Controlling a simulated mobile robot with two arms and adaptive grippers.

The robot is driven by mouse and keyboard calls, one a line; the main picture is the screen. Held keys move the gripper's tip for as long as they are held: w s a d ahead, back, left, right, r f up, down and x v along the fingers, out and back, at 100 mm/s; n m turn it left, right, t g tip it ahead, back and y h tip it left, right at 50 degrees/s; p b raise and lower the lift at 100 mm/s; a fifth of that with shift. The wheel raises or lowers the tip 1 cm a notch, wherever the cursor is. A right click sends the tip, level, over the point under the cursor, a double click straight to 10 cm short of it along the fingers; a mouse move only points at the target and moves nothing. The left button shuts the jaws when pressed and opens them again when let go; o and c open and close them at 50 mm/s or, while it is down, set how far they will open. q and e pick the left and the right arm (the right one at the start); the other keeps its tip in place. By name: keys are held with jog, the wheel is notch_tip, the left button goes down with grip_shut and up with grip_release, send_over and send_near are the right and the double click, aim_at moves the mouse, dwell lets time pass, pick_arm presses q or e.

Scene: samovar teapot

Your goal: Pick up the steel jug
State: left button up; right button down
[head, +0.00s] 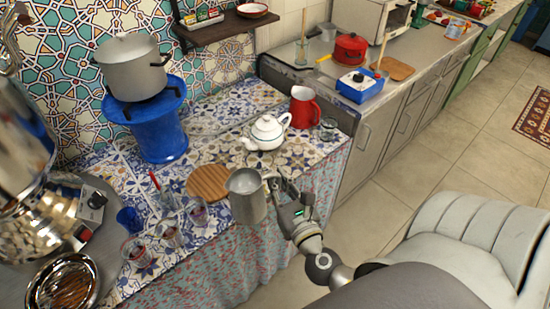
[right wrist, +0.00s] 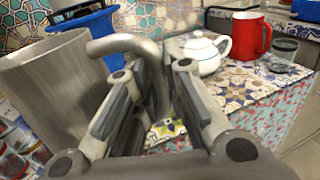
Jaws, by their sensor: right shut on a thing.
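The steel jug (head: 247,197) is upright at the front of the tiled counter in the head view, beside a round wooden board. I cannot tell whether its base touches the counter. My right gripper (head: 279,193) is at the jug's handle, on its right side. In the right wrist view the jug's body (right wrist: 52,98) fills the left, and its curved handle (right wrist: 125,43) runs down between the fingers of the right gripper (right wrist: 152,75), which is shut on it. The lower handle is partly hidden by the fingers. My left gripper is not in view.
A white teapot (head: 266,132), a red jug (head: 304,107) and a clear glass (head: 326,129) stand behind the steel jug. Several glasses (head: 168,233) stand to its left. The round wooden board (head: 208,182) is close by. The counter's front edge is right below the jug.

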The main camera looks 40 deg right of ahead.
jog(key=shift+s+a+r, duration=0.25)
jog(key=shift+s+r, duration=0.2)
jog(key=shift+s, duration=0.35)
